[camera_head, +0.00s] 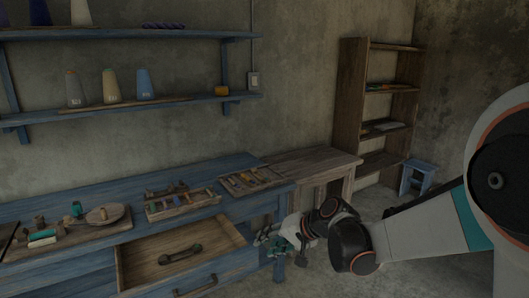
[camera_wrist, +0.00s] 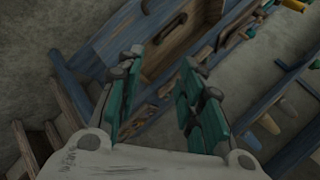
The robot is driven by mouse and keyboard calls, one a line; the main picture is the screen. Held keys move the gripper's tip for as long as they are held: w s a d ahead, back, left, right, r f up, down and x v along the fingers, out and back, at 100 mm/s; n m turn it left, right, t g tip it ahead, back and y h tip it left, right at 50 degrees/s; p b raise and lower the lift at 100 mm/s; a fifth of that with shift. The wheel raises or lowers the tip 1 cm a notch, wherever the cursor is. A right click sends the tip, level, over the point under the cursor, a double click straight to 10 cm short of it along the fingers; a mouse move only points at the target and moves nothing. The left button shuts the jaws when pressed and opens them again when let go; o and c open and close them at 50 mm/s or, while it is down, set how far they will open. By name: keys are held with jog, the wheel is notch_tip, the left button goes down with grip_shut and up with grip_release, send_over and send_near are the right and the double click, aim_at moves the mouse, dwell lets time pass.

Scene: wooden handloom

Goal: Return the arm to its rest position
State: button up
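My gripper (camera_head: 270,238) is at the lower middle of the head view, at the end of my arm, which reaches in from the right. It is in front of the right end of the blue workbench (camera_head: 60,208), close to the open drawer (camera_head: 135,262). In the wrist view my gripper (camera_wrist: 158,75) shows two teal-padded fingers spread apart with nothing between them. Past the fingers the wrist view shows the drawer (camera_wrist: 190,35) and the bench edge. I cannot tell whether my gripper touches the bench.
Wooden trays (camera_head: 185,207) with small parts stand on the bench. Blue wall shelves (camera_head: 130,108) carry cone-shaped spools (camera_head: 110,86). A brown bookcase (camera_head: 348,100) and a blue stool (camera_head: 416,176) stand at the back right. Some floor beside the stool is clear.

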jog(key=s+d+r+n+h, duration=0.1)
jog(key=s+d+r+h, duration=0.1)
jog(key=s+d, duration=0.4)
jog(key=s+d+r+t+h, duration=0.1)
jog(key=s+d, duration=0.5)
jog(key=s, duration=0.6)
jog(key=s+d+r+n+h, duration=0.1)
jog(key=s+d+r+h, duration=0.2)
jog(key=s, duration=0.7)
jog(key=d+h, duration=0.2)
jog(key=d, duration=0.1)
jog(key=shift+d+n+t, duration=0.2)
jog(key=shift+n+t, duration=0.1)
jog(key=shift+t, duration=0.1)
